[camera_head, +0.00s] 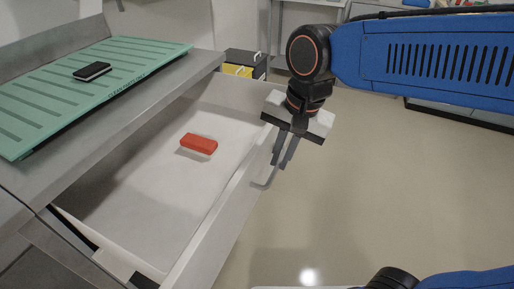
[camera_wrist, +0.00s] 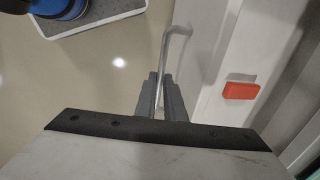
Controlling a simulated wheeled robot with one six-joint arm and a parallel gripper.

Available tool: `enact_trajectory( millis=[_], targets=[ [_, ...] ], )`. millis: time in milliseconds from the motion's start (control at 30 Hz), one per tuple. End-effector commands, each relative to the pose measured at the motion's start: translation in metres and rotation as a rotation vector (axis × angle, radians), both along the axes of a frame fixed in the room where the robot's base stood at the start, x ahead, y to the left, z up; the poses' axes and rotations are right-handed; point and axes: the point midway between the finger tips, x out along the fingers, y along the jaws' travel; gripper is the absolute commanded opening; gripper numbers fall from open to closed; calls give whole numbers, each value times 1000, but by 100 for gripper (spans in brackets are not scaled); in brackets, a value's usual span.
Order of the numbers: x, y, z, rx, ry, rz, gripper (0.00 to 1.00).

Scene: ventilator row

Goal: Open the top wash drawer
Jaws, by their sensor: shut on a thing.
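The top wash drawer (camera_head: 222,213) is pulled out from under the counter in the head view, its inside showing. A red block (camera_head: 199,144) lies in it; the block also shows in the wrist view (camera_wrist: 241,91). The drawer's bar handle (camera_head: 264,184) is on its front face, and it also shows in the wrist view (camera_wrist: 168,45). My gripper (camera_head: 284,160) is at the outer side of the drawer front, pointing down. Its fingers (camera_wrist: 161,92) are shut on the handle, which runs between them in the wrist view.
A green slotted mat (camera_head: 125,66) lies on the grey counter (camera_head: 185,82), with a small black-and-white item (camera_head: 92,71) on it. Dark and yellow bins (camera_head: 244,62) stand beyond the drawer. The floor (camera_head: 370,190) to the right is open.

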Motion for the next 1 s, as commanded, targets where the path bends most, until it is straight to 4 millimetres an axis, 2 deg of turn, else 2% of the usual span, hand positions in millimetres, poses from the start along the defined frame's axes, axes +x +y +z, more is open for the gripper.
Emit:
enact_trajectory(
  millis=[100, 300, 733, 800, 833, 1000],
  targets=[
    [-6, -15, 1, 3, -2, -3, 0],
    [-11, -29, 1, 2, -1, -1, 0],
    [-13, -32, 1, 1, -3, 1, 0],
    [-13, -32, 1, 1, -3, 0, 21],
    [-13, -32, 1, 1, -2, 0, 28],
    [-13, -32, 1, 1, -1, 0, 28]
  ],
)
